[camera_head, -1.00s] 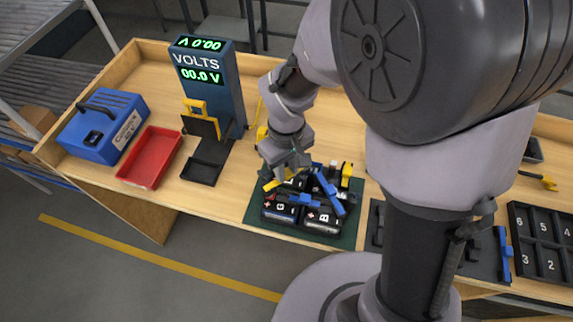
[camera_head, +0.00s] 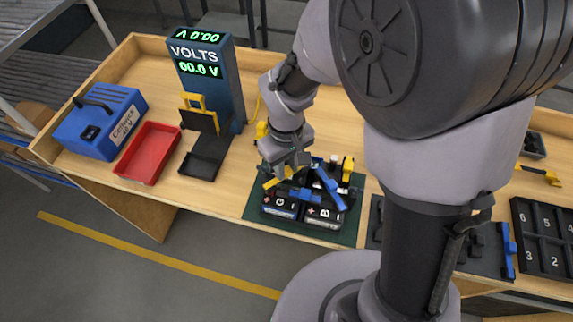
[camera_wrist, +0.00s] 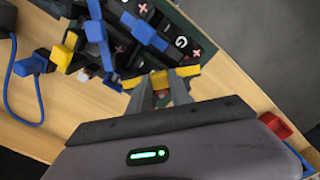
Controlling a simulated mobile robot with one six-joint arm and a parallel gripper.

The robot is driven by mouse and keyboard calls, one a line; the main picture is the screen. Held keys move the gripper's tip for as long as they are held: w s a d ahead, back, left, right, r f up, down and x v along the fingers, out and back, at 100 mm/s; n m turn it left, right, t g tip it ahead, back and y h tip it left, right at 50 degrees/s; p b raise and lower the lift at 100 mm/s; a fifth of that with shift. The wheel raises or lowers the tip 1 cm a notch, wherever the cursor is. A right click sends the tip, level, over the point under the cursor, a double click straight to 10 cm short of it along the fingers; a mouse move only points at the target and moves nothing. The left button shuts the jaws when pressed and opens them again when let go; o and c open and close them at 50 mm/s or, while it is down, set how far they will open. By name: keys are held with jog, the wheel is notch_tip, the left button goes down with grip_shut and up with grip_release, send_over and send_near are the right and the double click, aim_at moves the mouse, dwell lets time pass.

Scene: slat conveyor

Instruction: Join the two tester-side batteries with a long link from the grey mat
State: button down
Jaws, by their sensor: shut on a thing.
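The batteries (camera_head: 322,222) are black blocks grouped on a dark green mat (camera_head: 345,238); they also show in the wrist view (camera_wrist: 190,35). My gripper (camera_head: 285,172) is low over their tester-side end, shut on a yellow bar (camera_wrist: 163,79) that lies across the fingertips. The bar shows in the head view (camera_head: 272,183) beside the batteries' left end. I cannot tell whether it touches a battery. One blue link (camera_head: 300,193) lies over the front batteries, and another blue piece (camera_head: 328,186) slants behind it. The grey mat (camera_head: 382,215) is partly hidden by my arm.
The volt tester (camera_head: 210,85) reads 00.0 V and stands left of the batteries. A red tray (camera_head: 148,153) and a blue charger box (camera_head: 100,122) are further left. A blue-handled piece (camera_head: 508,250) and a numbered black rack (camera_head: 545,240) are at the right. Bare wood lies behind the tester.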

jog(key=shift+f+b, duration=0.55)
jog(key=shift+f, duration=0.15)
jog(key=c, duration=1.1)
grip_release()
notch_tip(320, 180, up, 17)
jog(key=p, duration=0.5)
jog(key=shift+r, duration=0.2)
